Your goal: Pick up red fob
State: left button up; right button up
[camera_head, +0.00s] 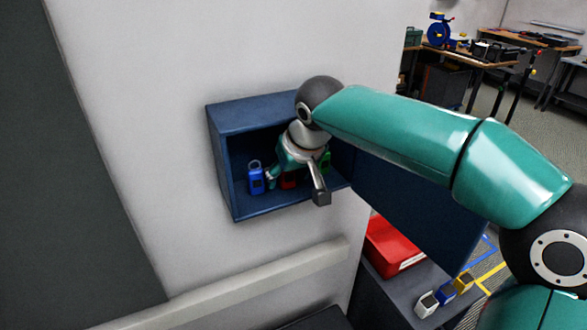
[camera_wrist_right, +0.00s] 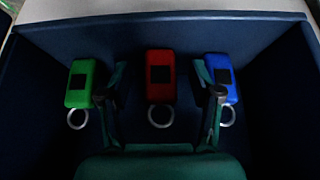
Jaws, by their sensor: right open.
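The red fob (camera_wrist_right: 160,76) stands in the middle of the blue wall cabinet, with a dark square on its face and a metal ring; in the head view only a small part of it (camera_head: 288,181) shows behind my gripper. My right gripper (camera_wrist_right: 160,92) is open and reaches into the cabinet, with one finger on each side of the red fob. I cannot tell whether either finger touches it. In the head view the right gripper (camera_head: 293,180) partly covers the fobs. My left gripper is not in view.
A blue fob (camera_head: 256,178) and a green fob (camera_head: 326,161) stand on either side of the red one, close to my fingers. The blue cabinet (camera_head: 222,160) has walls around them and an open door (camera_head: 415,205).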

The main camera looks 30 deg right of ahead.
jog(key=shift+w+f, duration=0.1)
jog(key=shift+f, duration=0.35)
jog(key=c, duration=1.1)
jog(key=shift+c, duration=0.2)
